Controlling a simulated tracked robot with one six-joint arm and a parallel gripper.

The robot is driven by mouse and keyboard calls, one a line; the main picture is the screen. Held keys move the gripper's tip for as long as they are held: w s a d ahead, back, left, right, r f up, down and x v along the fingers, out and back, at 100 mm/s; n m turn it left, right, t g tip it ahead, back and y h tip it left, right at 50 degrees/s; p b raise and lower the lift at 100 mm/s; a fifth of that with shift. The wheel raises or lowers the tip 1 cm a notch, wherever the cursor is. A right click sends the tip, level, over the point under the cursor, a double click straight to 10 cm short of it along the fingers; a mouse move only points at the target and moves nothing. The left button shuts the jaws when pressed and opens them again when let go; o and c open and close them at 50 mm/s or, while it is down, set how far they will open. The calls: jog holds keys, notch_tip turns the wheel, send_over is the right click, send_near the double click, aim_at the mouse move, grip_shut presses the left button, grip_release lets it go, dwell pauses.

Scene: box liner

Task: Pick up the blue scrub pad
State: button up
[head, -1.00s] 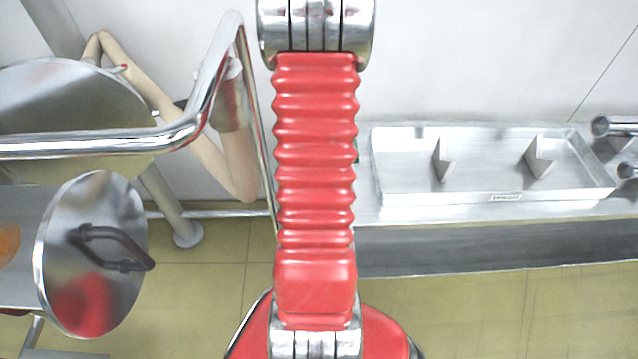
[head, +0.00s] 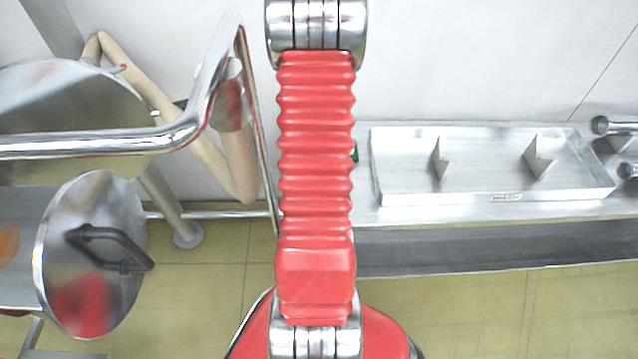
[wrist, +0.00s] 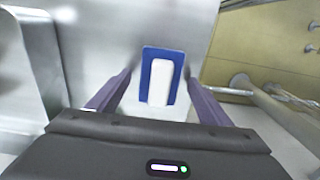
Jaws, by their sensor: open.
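The blue scrub pad (wrist: 147,66) shows in the wrist view, a flat blue piece with a white block-shaped top (wrist: 161,80), on a pale metal surface. My gripper (wrist: 157,90) is open, its two dark purple fingers on the left and right of the pad, seemingly with a gap to it on each side. Whether the fingertips are level with the pad or above it I cannot tell. The pad's near end lies close to the dark gripper body. In the head view my red arm hides the gripper and most of the pad's surroundings.
A metal tray (head: 490,197) with two upright metal wedges stands on the counter at right in the head view. A chrome rail (head: 90,143) and a round lid with a dark handle (head: 120,205) are at left. In the wrist view, a metal tray wall (wrist: 45,60) stands left of the pad.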

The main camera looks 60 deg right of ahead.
jog(key=c, duration=1.1)
jog(key=shift+c, duration=0.2)
notch_tip(320, 180, up, 10)
dwell(0.3)
dwell(0.4)
jog(key=o, duration=0.5)
jog(key=c, duration=0.4)
jog(key=shift+w+a, duration=0.1)
